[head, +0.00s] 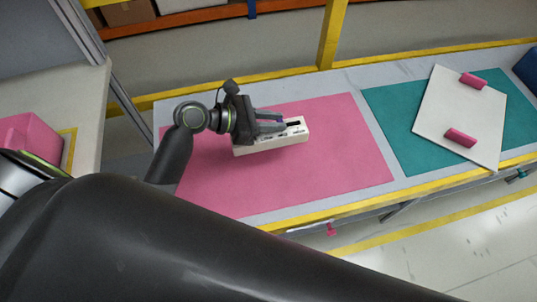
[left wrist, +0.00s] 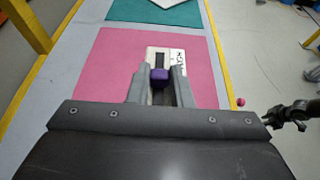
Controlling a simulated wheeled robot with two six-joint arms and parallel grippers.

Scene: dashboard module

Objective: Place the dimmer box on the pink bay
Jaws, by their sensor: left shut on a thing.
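The dimmer box (head: 272,140) is a long white block with a dark slot and small markings on top. It is over the pink bay (head: 335,165), near its middle; I cannot tell whether it touches the surface.
A teal bay (head: 395,118) lies to the right, with a tilted white panel (head: 450,110) carrying two pink handles. A yellow post (head: 331,35) rises behind the bench. A pink box (head: 28,140) sits on the left table. The pink bay is otherwise clear.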

